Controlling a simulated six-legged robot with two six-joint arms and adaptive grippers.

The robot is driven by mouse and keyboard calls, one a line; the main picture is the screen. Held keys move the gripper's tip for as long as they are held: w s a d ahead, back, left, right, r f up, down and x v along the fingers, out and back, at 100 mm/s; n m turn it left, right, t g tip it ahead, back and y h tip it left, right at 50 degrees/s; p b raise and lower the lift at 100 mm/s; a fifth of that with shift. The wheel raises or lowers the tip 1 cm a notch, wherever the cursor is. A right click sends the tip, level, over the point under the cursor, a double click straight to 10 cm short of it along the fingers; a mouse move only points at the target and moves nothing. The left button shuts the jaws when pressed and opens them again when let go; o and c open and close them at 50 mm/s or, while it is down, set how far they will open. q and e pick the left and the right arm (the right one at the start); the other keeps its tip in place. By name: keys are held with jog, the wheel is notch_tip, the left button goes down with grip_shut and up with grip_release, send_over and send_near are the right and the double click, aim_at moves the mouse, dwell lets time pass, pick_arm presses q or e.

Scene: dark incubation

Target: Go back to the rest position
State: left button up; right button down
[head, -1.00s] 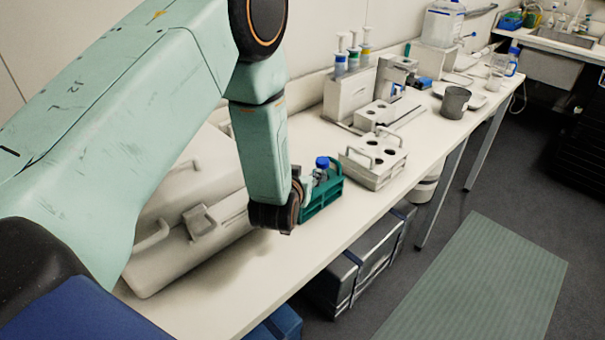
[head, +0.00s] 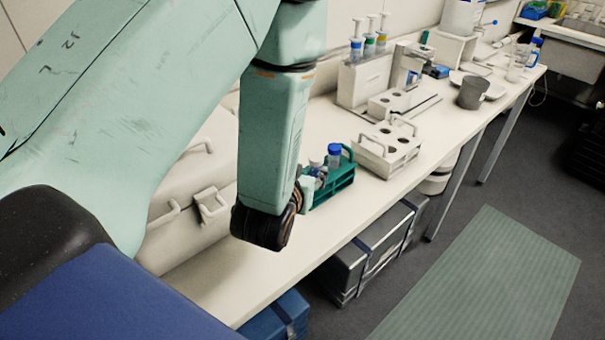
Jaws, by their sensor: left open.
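My left arm comes in from the left and crosses the view above the bench. Its dark wrist joint hangs in front of the bench's near edge. Only a small pale part of my left gripper (head: 307,189) shows behind the wrist, beside the green rack (head: 345,178). Its fingertips are mostly hidden, and I see nothing held in it. The rack stands on the bench and holds a blue-capped tube (head: 334,158) and another small vessel. I cannot tell whether the gripper touches the rack. My right gripper is out of view.
A large pale case (head: 195,165) stands on the bench (head: 365,205) behind my arm. A white block with holes (head: 388,150) and a grey cup (head: 472,92) stand farther right. A dark box (head: 370,255) sits under the bench. A green mat (head: 485,285) covers open floor.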

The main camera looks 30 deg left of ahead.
pick_arm(q)
jog(key=shift+v, duration=0.8)
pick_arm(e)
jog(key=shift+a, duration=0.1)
pick_arm(q)
jog(key=shift+a, duration=0.1)
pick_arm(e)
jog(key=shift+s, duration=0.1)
